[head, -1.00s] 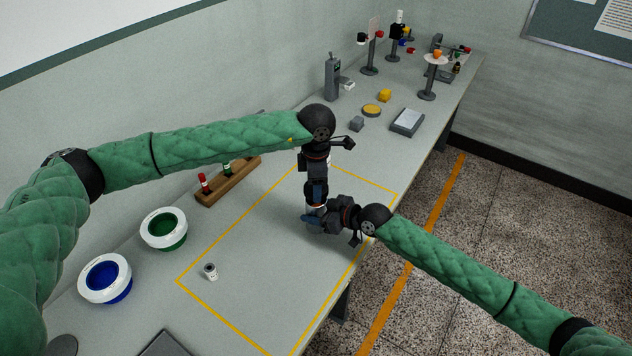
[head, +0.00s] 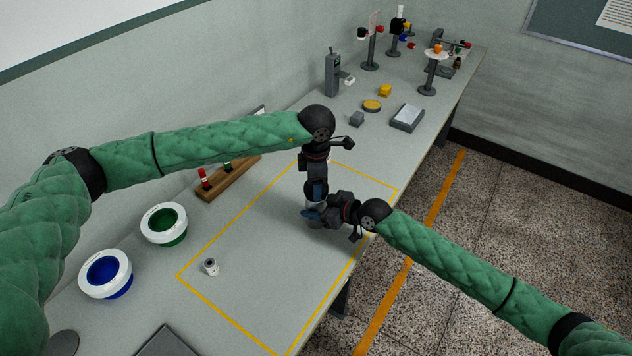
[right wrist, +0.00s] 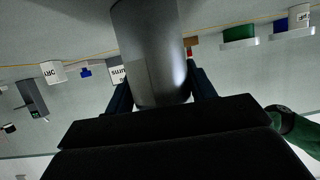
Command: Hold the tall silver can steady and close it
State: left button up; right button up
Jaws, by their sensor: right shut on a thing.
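The tall silver can (right wrist: 150,50) fills the upper middle of the right wrist view, between the two fingers of my right gripper (right wrist: 160,90). My right gripper (head: 318,213) is shut on it from the side, inside the yellow outline on the table. In the head view the can (head: 314,224) is mostly hidden by the grippers. My left gripper (head: 316,190) points down directly above the can. Its fingertips and anything between them are hidden, so I cannot tell if it is open or shut, or whether it touches the can's top.
A small white and grey can (head: 210,267) stands near the left corner of the outline. A green-lined bowl (head: 164,225) and a blue-lined bowl (head: 106,274) are at left. A wooden rack (head: 229,178) lies behind. The outlined area's front left is otherwise clear.

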pick_arm(q)
jog(key=shift+f, duration=0.45)
jog(key=m, duration=0.3)
jog(key=shift+m, duration=0.4)
jog(key=m, duration=0.8)
jog(key=shift+w, duration=0.1)
jog(key=m, duration=0.4)
jog(key=shift+m, duration=0.3)
jog(key=o, duration=0.9)
jog(key=shift+o, duration=0.2)
